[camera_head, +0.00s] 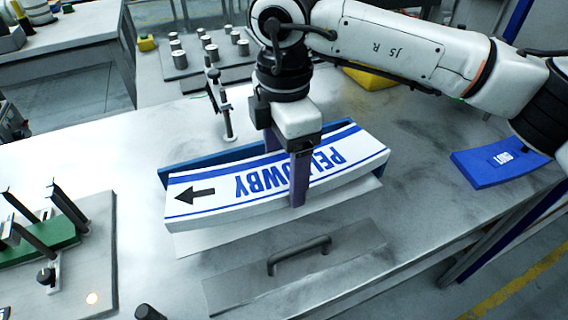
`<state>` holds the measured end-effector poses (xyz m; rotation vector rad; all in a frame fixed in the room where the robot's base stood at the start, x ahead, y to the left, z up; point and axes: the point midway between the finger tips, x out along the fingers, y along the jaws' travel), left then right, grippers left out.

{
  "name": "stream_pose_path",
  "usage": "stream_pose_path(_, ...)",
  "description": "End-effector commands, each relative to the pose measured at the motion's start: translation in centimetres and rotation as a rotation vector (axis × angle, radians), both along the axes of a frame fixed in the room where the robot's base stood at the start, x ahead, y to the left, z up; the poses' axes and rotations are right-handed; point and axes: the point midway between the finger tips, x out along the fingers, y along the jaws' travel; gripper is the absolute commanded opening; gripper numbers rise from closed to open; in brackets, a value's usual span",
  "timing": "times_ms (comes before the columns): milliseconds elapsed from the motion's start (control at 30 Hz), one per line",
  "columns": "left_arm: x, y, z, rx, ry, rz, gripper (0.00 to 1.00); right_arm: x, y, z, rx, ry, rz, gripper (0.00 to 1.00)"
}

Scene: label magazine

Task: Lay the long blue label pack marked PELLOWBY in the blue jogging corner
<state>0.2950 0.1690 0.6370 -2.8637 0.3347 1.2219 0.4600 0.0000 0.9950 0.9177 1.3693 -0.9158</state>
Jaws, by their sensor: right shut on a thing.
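The long PELLOWBY label pack (215,192) is a slightly curved white slab with blue stripes, blue lettering that reads upside down, and a black arrow pointing left. My right gripper (285,170) is shut on it near its middle, one finger at the near edge, the other towards the far edge. The blue jogging corner (222,156) shows as a low blue wall just behind the pack, with a pale plate (350,202) below and in front of it. I cannot tell whether the pack touches the plate or hangs just above it. My left gripper is not in view.
A plate with a black handle (298,252) lies in front. A green fixture with dark posts (45,240) stands at left, a slim upright post (222,105) behind. A blue block (497,163) lies at right near the table edge. Several metal cylinders (212,53) stand at the back.

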Motion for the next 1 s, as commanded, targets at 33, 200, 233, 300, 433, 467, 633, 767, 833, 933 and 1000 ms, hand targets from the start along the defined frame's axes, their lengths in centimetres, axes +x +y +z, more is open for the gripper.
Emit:
stream_pose_path(33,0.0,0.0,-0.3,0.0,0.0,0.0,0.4,0.0,0.0,-0.2,0.002,-0.001,0.0,0.27)
stream_pose_path(200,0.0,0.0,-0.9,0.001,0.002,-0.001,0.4,0.0,0.1,-0.7,0.002,-0.001,0.0,0.27)
stream_pose_path(233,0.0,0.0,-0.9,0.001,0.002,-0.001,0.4,0.0,0.1,-0.7,0.002,-0.001,0.0,0.27)
stream_pose_path(300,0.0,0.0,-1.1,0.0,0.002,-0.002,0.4,0.0,0.1,-0.9,0.002,-0.001,0.0,0.27)
stream_pose_path(433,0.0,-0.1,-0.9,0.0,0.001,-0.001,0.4,0.0,0.0,-0.9,0.0,0.0,0.001,0.8)
stream_pose_path(467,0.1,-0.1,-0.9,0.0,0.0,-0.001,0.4,0.0,0.0,-0.9,0.0,0.0,0.001,0.85)
stream_pose_path(633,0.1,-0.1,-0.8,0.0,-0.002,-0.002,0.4,0.0,0.0,-0.9,0.0,0.0,0.001,0.94)
stream_pose_path(767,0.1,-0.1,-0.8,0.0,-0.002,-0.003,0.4,0.0,0.0,-0.9,0.0,0.0,0.001,0.94)
stream_pose_path(833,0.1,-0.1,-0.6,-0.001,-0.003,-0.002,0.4,0.0,0.0,-0.7,0.0,0.0,0.001,0.94)
stream_pose_path(933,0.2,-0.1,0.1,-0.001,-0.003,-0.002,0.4,0.0,0.0,0.0,0.0,0.0,0.001,0.94)
stream_pose_path(1000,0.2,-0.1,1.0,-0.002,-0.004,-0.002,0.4,0.0,0.0,0.8,0.0,0.0,0.001,0.94)
